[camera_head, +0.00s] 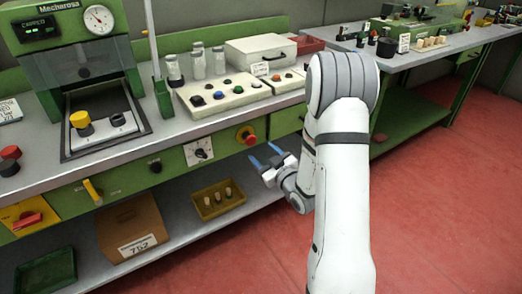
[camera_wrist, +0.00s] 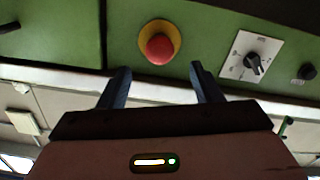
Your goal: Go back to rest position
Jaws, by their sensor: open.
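My gripper (camera_head: 267,160) is in front of the workbench's green front panel, at the end of my white arm. Its two blue fingers are apart with nothing between them. In the wrist view my gripper (camera_wrist: 162,88) shows both fingers spread, pointing toward the green panel. A red emergency button (camera_wrist: 159,47) on a yellow ring lies beyond the fingertips there. The same red button (camera_head: 246,135) shows just above and left of my gripper in the head view. Several cork stoppers (camera_head: 228,193) stand in a yellow tray (camera_head: 206,214) on the lower shelf, left of and below my gripper.
A black rotary knob (camera_wrist: 253,64) sits on a white plate on the panel. A cardboard box (camera_head: 128,222) and a dark green tray (camera_head: 46,271) are on the lower shelf. A second bench (camera_head: 410,52) stands at the back right. The red floor (camera_head: 440,200) at right is clear.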

